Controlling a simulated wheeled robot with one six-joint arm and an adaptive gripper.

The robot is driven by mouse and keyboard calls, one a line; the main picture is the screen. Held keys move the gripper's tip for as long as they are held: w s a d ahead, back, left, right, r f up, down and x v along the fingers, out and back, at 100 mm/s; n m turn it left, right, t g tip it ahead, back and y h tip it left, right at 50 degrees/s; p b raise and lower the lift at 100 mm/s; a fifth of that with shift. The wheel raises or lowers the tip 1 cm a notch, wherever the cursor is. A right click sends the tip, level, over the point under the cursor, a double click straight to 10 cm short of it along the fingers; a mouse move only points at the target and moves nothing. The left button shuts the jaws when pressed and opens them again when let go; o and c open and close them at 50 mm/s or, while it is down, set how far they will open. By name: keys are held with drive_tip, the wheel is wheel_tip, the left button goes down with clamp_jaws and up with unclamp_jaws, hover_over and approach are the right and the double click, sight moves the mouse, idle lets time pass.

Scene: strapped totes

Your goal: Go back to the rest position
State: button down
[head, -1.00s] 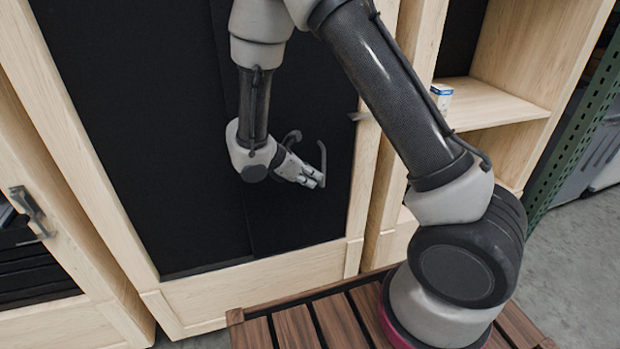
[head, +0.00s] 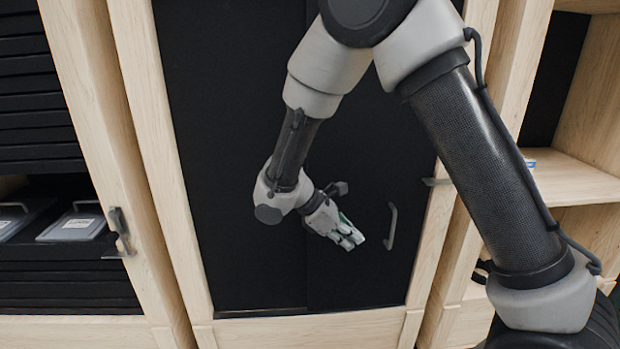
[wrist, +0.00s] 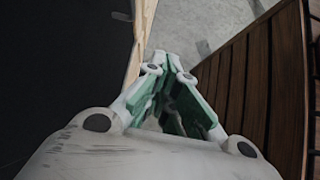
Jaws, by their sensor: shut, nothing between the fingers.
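My gripper (head: 350,238) hangs in front of a black cabinet door panel (head: 240,180) in the head view, its fingers pointing down and to the right. The fingers are together and hold nothing. A grey door handle (head: 391,226) is just right of the fingertips, with a visible gap in the picture. In the wrist view my gripper (wrist: 172,75) shows green inner pads closing towards the tips, with the pale floor (wrist: 205,25) beyond them.
Light wooden cabinet frames (head: 170,170) border the black panel. A shelf with dark slots and grey totes (head: 75,226) is at the left, beside a dark latch (head: 121,232). An open wooden shelf (head: 575,180) is at the right. The brown slatted deck (wrist: 262,85) shows in the wrist view.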

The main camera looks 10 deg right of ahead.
drive_tip(key=s+d+r+m+t+y, duration=0.4)
drive_tip(key=s+d+r+m+y, duration=0.4)
drive_tip(key=s+d+r+m, duration=0.9)
drive_tip(key=s+d+r, duration=0.2)
drive_tip(key=d+r, duration=0.1)
drive_tip(key=r, duration=0.1)
drive_tip(key=shift+s+d+r, duration=0.25)
drive_tip(key=shift+d, duration=0.05)
